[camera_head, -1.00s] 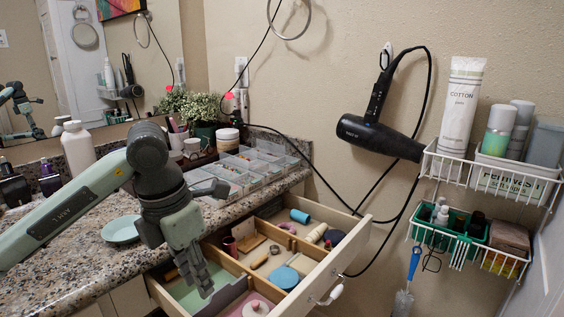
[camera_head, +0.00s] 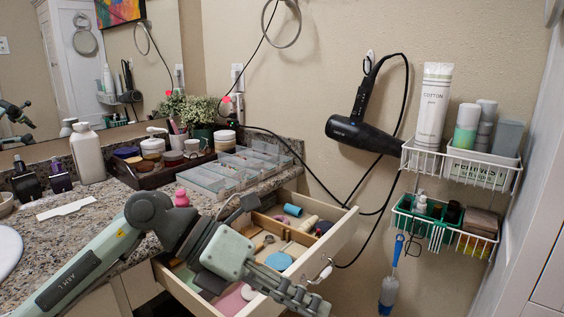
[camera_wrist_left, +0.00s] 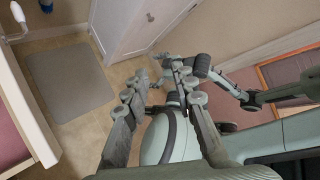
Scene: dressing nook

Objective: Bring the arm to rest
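My left arm comes in from the lower left in the head view, passing across the counter's front and the open drawer (camera_head: 340,232). My left gripper (camera_head: 300,298) is past the drawer's front panel, low in the picture. It points down and to the right. In the left wrist view, the two fingers of the left gripper (camera_wrist_left: 155,82) stand apart with nothing held between them. Part of another of my arms shows beyond them in that view.
The drawer holds several small items, among them a blue disc (camera_head: 278,261). The granite counter (camera_head: 110,222) carries a white bottle (camera_head: 87,155) and a clear organizer (camera_head: 215,178). A hair dryer (camera_head: 362,137) and wire baskets (camera_head: 460,171) hang on the wall. Floor shows beside a grey mat (camera_wrist_left: 68,78).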

